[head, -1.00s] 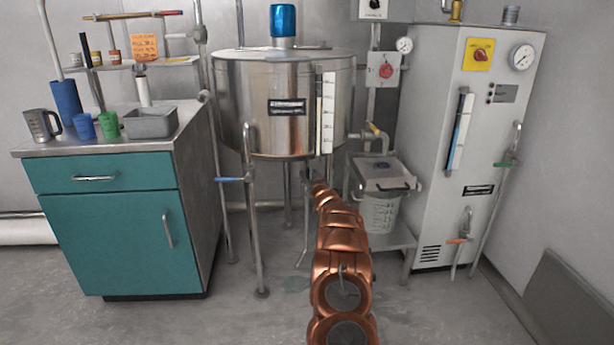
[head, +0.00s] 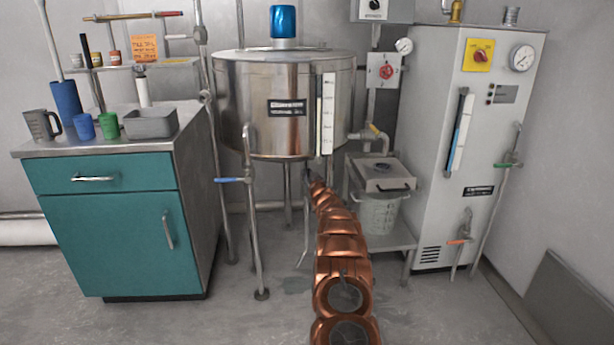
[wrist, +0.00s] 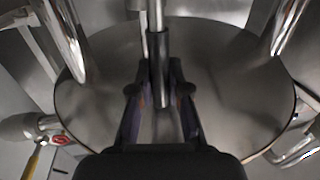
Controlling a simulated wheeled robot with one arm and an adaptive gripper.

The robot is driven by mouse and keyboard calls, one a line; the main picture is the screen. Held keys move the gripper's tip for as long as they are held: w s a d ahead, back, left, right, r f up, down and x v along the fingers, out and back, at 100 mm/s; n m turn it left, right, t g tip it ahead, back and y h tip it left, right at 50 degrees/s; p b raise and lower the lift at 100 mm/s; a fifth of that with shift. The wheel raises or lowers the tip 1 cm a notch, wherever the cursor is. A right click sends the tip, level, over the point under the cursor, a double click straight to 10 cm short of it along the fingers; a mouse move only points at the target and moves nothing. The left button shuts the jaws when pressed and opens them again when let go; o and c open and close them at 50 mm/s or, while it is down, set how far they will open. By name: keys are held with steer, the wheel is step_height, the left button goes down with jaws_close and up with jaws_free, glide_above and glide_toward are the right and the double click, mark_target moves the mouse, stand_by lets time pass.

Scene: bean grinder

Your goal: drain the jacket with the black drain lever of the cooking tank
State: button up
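The cooking tank (head: 250,110) is a steel drum on legs in the middle of the head view. Its underside (wrist: 225,85) fills much of the wrist view. The black drain lever (wrist: 160,70) shows there as a dark sleeve on a thin metal rod below the tank. My gripper (wrist: 160,68) has one finger on each side of this lever. The fingertips converge and look closed against it. In the head view my copper arm reaches to just under the tank and hides the lever and my fingers.
A blue-handled pipe (head: 232,180) stands left of my arm. A bucket (head: 378,213) and a yellow-handled valve (head: 376,130) are at the right, beside a tall grey cabinet (head: 435,150). A teal cupboard (head: 115,240) stands left.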

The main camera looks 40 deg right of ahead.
jaws_close()
